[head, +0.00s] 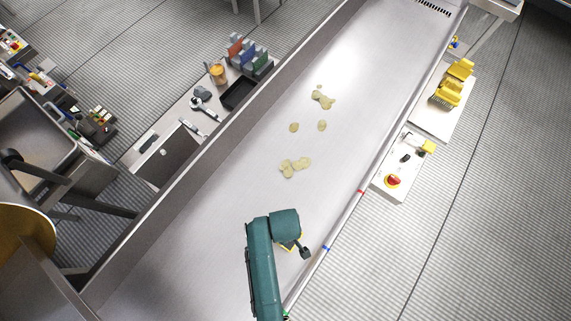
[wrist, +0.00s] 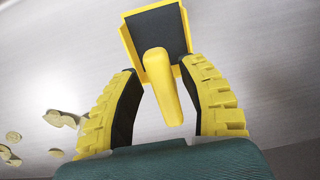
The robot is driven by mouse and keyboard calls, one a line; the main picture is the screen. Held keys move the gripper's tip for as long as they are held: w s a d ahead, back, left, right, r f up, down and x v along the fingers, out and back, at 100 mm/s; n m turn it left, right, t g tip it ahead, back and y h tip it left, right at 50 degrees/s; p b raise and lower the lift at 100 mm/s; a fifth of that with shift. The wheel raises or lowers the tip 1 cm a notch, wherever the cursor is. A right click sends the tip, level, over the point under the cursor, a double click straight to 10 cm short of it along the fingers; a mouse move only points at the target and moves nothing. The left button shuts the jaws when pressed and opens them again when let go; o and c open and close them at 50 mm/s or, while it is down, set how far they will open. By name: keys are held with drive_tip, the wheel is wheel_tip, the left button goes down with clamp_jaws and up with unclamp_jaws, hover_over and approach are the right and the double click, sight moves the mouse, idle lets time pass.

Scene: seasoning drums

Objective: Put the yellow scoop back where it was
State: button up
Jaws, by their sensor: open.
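The yellow scoop (wrist: 169,100) shows in the wrist view, with a square dark pan edged in yellow and a yellow handle pointing toward me. My gripper (wrist: 163,68) is open, with one yellow, black-padded finger on each side of the handle. Gaps show between the fingers and the handle. In the head view my teal gripper end (head: 290,243) is over the lower part of the grey chute, near its right rim. It hides most of the scoop there. I cannot tell whether the scoop touches the surface.
Several pale chips (head: 296,166) lie on the chute (head: 240,190), also left in the wrist view (wrist: 62,118). Right of it are a control box with a red button (head: 393,181) and a board with yellow pieces (head: 450,92). A left shelf holds a black tray (head: 238,93) and small items.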

wheel_tip(320, 180, up, 12)
drive_tip(key=w+d+r+m+t, duration=0.1)
drive_tip(key=w+r+m+t, duration=0.2)
drive_tip(key=w+r+t, duration=0.55)
drive_tip(key=w+d+r+m+t, duration=0.1)
drive_tip(key=w+r+m+t, duration=0.25)
drive_tip(key=w+r, duration=1)
drive_tip(key=s+d+r+m+t+p, duration=0.1)
drive_tip(key=s+r+t, duration=0.2)
drive_tip(key=r, duration=0.8)
drive_tip(key=s+d+r+m+t+p, duration=0.1)
drive_tip(key=s+d+r+m+t, duration=0.1)
drive_tip(key=r, duration=1)
drive_tip(key=s+d+r+m+t+p, duration=0.1)
drive_tip(key=s+r+t, duration=0.3)
drive_tip(key=r, duration=0.7)
drive_tip(key=shift+s+d+r+m+t, duration=0.25)
drive_tip(key=shift+s+d+m+t, duration=0.2)
drive_tip(key=shift+m+t, duration=0.15)
